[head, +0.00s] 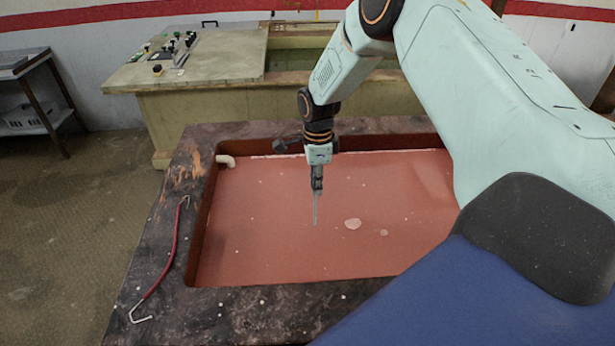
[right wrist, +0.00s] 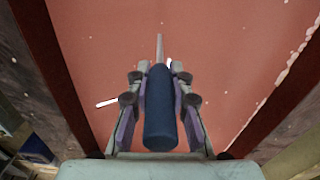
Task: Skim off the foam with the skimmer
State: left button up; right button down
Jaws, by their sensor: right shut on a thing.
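My right gripper (head: 317,182) points down over the tank of red-brown liquid (head: 265,225). It is shut on the skimmer, whose thin grey end (head: 315,208) hangs below the fingers. In the right wrist view the skimmer's dark blue handle (right wrist: 160,115) lies between the gripper's fingers (right wrist: 159,78), with the grey end beyond. Whether its tip touches the liquid I cannot tell. A pale foam patch (head: 353,224) and a smaller one (head: 384,233) float right of the skimmer. A white foam strip (right wrist: 262,104) lines one wall. My left gripper is out of view.
The tank has a wide dark stone rim (head: 190,312). A red rod with hooked metal ends (head: 174,255) lies on its left side. A white pipe end (head: 226,160) juts in at the back left corner. Behind stands a bench with a control panel (head: 170,52). A metal table (head: 35,75) is far left.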

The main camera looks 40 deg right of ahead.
jog(key=s+d+p, duration=0.3)
jog(key=s+d, duration=0.9)
jog(key=s, duration=0.3)
jog(key=shift+s+d, duration=0.2)
jog(key=shift+s, duration=0.2)
dwell(1.3)
jog(key=shift+w, duration=0.1)
